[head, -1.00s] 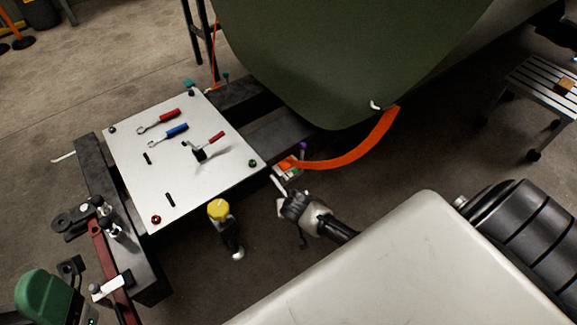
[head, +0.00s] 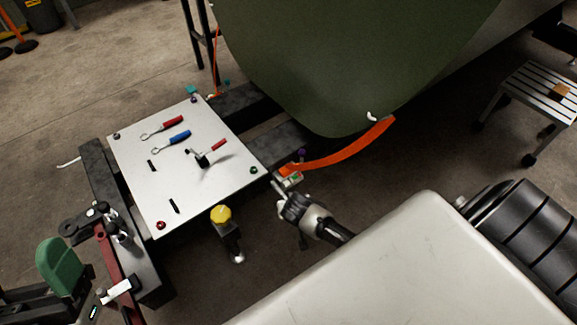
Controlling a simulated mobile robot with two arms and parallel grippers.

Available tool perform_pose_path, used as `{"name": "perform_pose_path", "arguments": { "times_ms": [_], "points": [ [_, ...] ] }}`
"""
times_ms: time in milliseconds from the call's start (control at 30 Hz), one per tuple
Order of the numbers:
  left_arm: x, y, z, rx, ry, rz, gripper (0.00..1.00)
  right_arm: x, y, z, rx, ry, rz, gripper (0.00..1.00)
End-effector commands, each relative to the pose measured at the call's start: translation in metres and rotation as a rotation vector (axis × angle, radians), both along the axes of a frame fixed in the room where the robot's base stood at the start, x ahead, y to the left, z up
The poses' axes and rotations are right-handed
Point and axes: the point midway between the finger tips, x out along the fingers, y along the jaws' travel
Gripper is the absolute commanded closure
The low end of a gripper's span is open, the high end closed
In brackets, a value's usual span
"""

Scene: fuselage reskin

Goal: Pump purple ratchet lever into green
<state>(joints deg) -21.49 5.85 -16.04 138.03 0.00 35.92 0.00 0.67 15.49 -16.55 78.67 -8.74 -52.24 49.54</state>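A small ratchet buckle (head: 290,176) with white, green and orange parts sits at the lower end of an orange strap (head: 345,154), beside the grey panel's right corner. A purple knob (head: 302,152) shows just above the buckle; I cannot tell the lever's exact angle. A small green patch (head: 297,178) lies on the buckle's near side. My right gripper (head: 281,188) points up-left, its fingertips close to the buckle's near edge. Contact and finger opening are too small to tell. I cannot make out my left gripper.
A light panel (head: 190,207) carries red and blue-handled tools (head: 178,138). A yellow-topped post (head: 221,214) stands below it. A large green fuselage skin (head: 335,60) hangs above the strap. A green rounded piece (head: 60,265) and red bar (head: 112,270) are at lower left.

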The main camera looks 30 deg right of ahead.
Motion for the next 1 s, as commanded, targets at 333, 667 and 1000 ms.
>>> {"name": "perform_pose_path", "arguments": {
  "times_ms": [333,667,1000],
  "points": [
    [0.031,-0.004,-0.016,0.084,0.273,0.015,0.14,-0.003,0.0,0.011,0.0,0.003,0.0,1.0],
    [0.053,-0.005,-0.041,0.159,0.532,0.028,0.14,-0.003,0.0,0.021,0.0,0.002,-0.001,1.0],
    [0.065,-0.002,-0.072,0.234,0.803,0.043,0.14,-0.004,0.0,0.031,0.0,0.002,-0.001,1.0]
  ]
}}
